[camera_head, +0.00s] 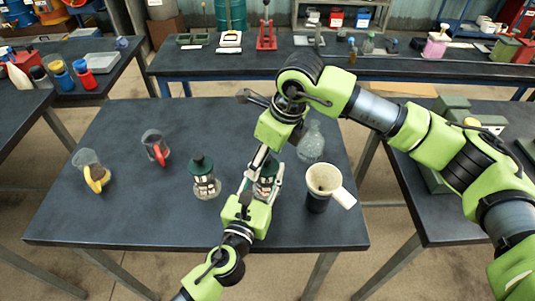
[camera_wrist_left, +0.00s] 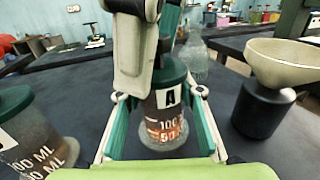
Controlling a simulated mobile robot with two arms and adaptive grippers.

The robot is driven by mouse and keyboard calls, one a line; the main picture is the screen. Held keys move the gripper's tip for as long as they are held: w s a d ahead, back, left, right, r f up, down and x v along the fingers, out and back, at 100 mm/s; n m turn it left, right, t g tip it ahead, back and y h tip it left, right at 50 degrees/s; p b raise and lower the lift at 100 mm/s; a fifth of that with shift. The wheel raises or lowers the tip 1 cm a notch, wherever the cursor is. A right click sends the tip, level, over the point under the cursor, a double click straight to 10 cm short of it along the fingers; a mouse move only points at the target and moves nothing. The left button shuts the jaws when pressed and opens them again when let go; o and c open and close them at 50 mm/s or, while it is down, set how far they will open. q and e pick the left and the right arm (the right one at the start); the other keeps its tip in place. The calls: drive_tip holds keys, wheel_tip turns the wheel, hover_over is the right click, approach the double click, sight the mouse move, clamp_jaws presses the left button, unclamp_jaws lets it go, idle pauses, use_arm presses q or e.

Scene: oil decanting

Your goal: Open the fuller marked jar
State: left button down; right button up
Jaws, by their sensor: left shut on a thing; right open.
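A clear marked jar with a dark green lid and a label reading A (camera_wrist_left: 172,108) stands upright on the table. Some reddish-orange content shows low in it. My left gripper (camera_head: 264,188) is shut around this jar's body. My right gripper (camera_head: 265,158) comes from above and is open at the lid (camera_wrist_left: 172,74); its grey finger partly hides the lid in the left wrist view (camera_wrist_left: 138,75). Whether it touches the lid I cannot tell. A second marked jar (camera_head: 204,184), also green-lidded, stands to the left; it shows in the left wrist view too (camera_wrist_left: 32,135).
A cream funnel (camera_head: 323,177) sits on a dark holder right of the held jar. A clear glass flask (camera_head: 312,143) stands behind. A red-handled jug (camera_head: 156,147) and a yellow-handled jug (camera_head: 91,170) stand left. The table's front left (camera_head: 110,220) is clear.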

drive_tip(key=c, duration=1.3)
use_arm(q)
drive_tip(key=shift+f, duration=0.1)
use_arm(e)
drive_tip(key=shift+r, duration=0.25)
drive_tip(key=shift+r, duration=0.9)
drive_tip(key=shift+r, duration=2.05)
use_arm(q)
drive_tip(key=c, duration=1.3)
unclamp_jaws()
